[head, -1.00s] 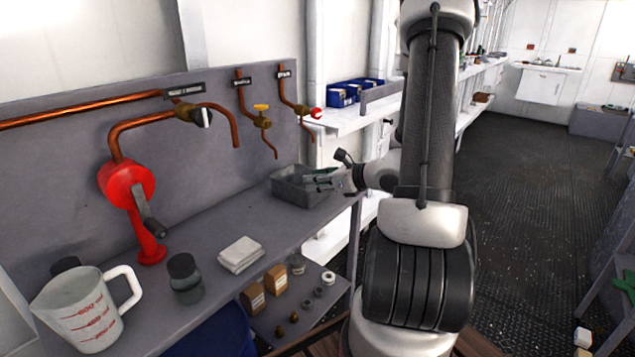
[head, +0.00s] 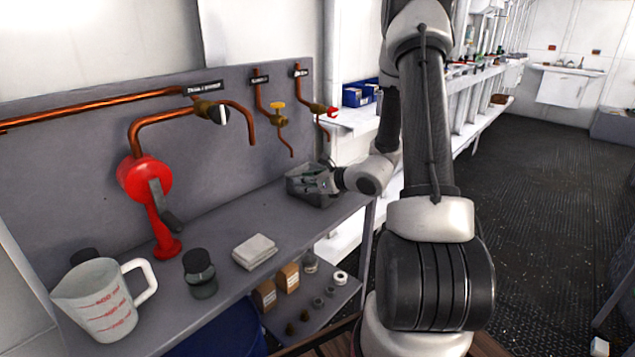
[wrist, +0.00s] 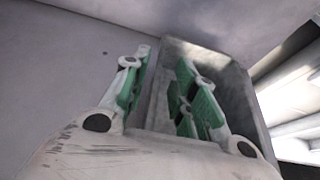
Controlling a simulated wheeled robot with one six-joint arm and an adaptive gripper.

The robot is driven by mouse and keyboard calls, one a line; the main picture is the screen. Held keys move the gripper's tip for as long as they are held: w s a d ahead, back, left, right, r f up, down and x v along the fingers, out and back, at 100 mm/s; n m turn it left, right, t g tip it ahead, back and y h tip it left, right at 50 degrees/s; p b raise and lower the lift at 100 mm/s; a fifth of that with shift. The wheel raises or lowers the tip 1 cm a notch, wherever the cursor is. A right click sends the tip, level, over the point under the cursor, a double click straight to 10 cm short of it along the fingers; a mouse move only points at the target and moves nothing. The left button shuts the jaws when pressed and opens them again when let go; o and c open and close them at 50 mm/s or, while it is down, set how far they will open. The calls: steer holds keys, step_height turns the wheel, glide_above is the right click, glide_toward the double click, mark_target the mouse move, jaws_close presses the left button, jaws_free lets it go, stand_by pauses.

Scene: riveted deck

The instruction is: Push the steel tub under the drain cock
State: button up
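The steel tub (head: 296,187) is a grey open box upright near the right end of the bench, below the red-handled cock (head: 327,110). In the wrist view the tub (wrist: 228,75) fills the middle right. My gripper (head: 318,180) is at the tub, its fingers apart. In the wrist view, my gripper (wrist: 160,90) has green-padded fingers either side of a tub wall, one outside and one inside. Whether they touch it is unclear. A yellow-handled cock (head: 277,115) and a grey-handled one (head: 215,112) hang farther left. Their label plates are too small to read.
A red hand pump (head: 146,180), a measuring jug (head: 100,303), a dark-lidded jar (head: 201,275) and a folded cloth (head: 254,252) stand on the bench (head: 225,218). Bare bench lies between cloth and tub. Small boxes and fittings sit on a lower shelf (head: 318,320).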

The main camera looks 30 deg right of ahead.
steer(key=shift+x, duration=0.8)
steer(key=shift+c, duration=0.2)
jaws_close()
steer(key=shift+d, duration=0.1)
